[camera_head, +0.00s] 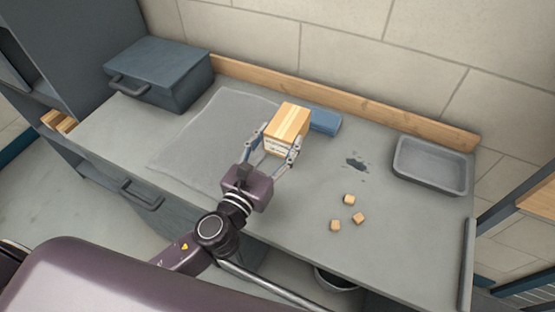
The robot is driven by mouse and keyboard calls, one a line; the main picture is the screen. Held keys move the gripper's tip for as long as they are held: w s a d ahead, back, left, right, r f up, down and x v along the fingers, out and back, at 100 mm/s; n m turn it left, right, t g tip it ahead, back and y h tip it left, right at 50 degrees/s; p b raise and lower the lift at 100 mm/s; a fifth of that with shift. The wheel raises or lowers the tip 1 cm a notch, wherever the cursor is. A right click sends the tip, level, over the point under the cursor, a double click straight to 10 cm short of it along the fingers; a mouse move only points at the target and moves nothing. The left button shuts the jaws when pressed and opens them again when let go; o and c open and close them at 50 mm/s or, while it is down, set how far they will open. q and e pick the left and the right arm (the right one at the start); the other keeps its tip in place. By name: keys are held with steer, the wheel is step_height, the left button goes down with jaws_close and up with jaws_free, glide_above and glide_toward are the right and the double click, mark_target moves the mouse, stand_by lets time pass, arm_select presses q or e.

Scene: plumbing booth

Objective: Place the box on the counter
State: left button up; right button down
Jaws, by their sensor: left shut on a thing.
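The box (288,121) is a small tan carton with a lighter stripe on top and markings on its near side. My left gripper (280,146) is shut on it, with one finger on each side. The box is over the middle of the grey counter (305,205), near the right edge of a lighter grey mat. I cannot tell whether its underside touches the counter. My right gripper is not in view.
A blue-grey case (160,75) stands at the back left by the mat (205,140). A blue block (325,121) lies just behind the box. A grey tray (430,165) sits at the right. Three small wooden cubes (349,199) and a dark stain (356,162) are right of centre.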

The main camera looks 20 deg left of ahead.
mark_target(278, 155)
arm_select(q)
step_height(278, 155, down, 6)
steer(key=shift+r+b, duration=0.2)
steer(key=shift+b, duration=1.05)
steer(key=shift+f, duration=0.35)
steer(key=shift+f, duration=0.2)
steer(key=o, duration=1.4)
steer(key=shift+r, duration=0.15)
